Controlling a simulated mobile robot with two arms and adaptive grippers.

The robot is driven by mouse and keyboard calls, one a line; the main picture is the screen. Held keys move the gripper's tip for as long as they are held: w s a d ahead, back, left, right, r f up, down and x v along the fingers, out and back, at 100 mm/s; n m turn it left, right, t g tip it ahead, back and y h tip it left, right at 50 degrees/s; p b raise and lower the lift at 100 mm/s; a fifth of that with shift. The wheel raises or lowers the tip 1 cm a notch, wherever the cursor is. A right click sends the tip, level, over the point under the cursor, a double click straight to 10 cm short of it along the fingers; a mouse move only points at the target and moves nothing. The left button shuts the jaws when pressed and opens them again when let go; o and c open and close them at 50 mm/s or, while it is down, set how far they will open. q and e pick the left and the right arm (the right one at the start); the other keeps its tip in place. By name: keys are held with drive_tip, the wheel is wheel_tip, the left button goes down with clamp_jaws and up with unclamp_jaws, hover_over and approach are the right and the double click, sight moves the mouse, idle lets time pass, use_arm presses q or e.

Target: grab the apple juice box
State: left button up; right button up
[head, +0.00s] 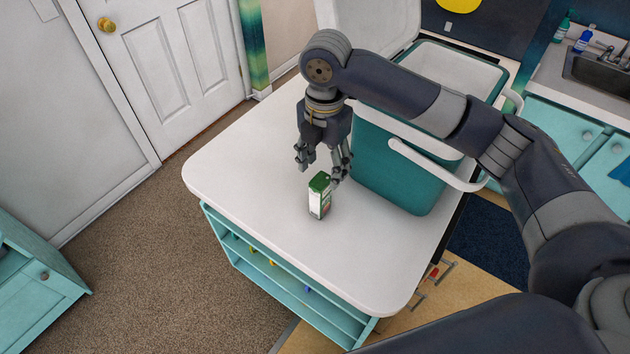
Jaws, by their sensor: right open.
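The apple juice box (320,198), a small carton with a green top and a white and green side, stands upright on the white counter top (255,165). My right gripper (322,172) points down, just above and behind the box in the head view. Its fingers are spread apart and hold nothing. The right-hand finger shows very close to the top of the box; I cannot tell whether it touches. My left gripper is not in view.
A teal cooler (395,172) with a white rim and handle stands right of the box, partly behind my right arm. Its lid (365,22) is raised. The counter is clear left and in front of the box. Teal shelves (285,275) sit below.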

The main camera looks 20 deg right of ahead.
sight(325, 184)
drive_tip(key=f, duration=0.1)
drive_tip(key=s+f, duration=0.1)
drive_tip(key=f, duration=0.1)
drive_tip(key=shift+s+f+p, duration=0.25)
drive_tip(key=shift+f+p, duration=0.1)
drive_tip(key=shift+p, duration=0.05)
drive_tip(key=f, duration=0.1)
drive_tip(key=f+p, duration=0.1)
drive_tip(key=f, duration=0.1)
drive_tip(key=w+f+p, duration=0.1)
drive_tip(key=f, duration=0.1)
drive_tip(key=shift+a, duration=0.25)
drive_tip(key=shift+f, duration=0.15)
drive_tip(key=c, duration=1.3)
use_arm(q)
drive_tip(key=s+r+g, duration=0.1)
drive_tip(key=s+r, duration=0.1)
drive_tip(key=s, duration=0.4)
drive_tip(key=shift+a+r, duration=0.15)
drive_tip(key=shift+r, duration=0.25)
